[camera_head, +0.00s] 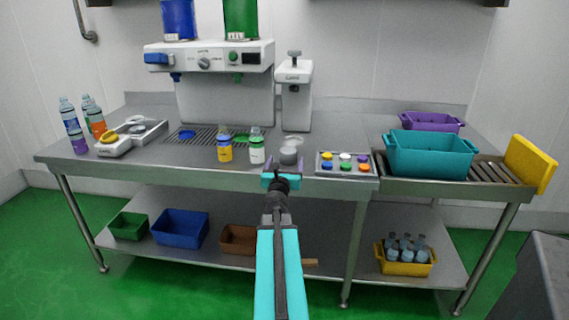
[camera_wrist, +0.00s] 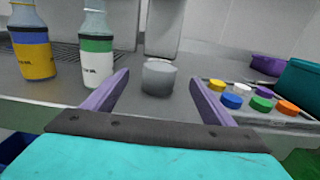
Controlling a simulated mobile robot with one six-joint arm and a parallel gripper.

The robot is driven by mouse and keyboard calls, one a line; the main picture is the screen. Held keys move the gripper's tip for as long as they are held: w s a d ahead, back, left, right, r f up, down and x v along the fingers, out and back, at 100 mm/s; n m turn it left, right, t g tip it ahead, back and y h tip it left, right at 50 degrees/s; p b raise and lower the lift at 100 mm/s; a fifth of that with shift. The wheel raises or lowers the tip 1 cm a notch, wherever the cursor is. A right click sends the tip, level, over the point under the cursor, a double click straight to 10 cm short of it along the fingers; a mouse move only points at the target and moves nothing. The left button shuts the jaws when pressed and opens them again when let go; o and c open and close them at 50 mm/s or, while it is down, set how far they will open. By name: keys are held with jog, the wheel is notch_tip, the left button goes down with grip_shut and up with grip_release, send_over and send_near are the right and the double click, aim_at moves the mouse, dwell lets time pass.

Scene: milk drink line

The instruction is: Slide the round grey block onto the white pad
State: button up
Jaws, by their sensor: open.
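The round grey block (camera_head: 288,156) stands upright on the steel table near its front edge. In the wrist view the block (camera_wrist: 158,78) is centred between and just beyond my two purple fingertips. My gripper (camera_head: 283,169) is open and empty, at the table's front edge, just in front of the block. A white round pad (camera_head: 297,140) lies flat on the table directly behind the block. In the wrist view I cannot make out the pad, which the block seems to hide.
A bottle with a green and white label (camera_head: 257,150) and a yellow-labelled bottle (camera_head: 224,148) stand just left of the block. A tray of coloured caps (camera_head: 345,173) lies to the right. A white dispenser (camera_head: 293,95) stands behind the pad.

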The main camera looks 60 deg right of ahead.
jog(key=shift+w, duration=0.1)
jog(key=shift+p+x, duration=0.45)
jog(key=shift+x, duration=6.35)
jog(key=c, duration=1.3)
jog(key=shift+x, duration=3.05)
jog(key=shift+d, duration=0.1)
jog(key=shift+b+x, duration=0.45)
jog(key=shift+x, duration=2.45)
jog(key=shift+d, duration=0.1)
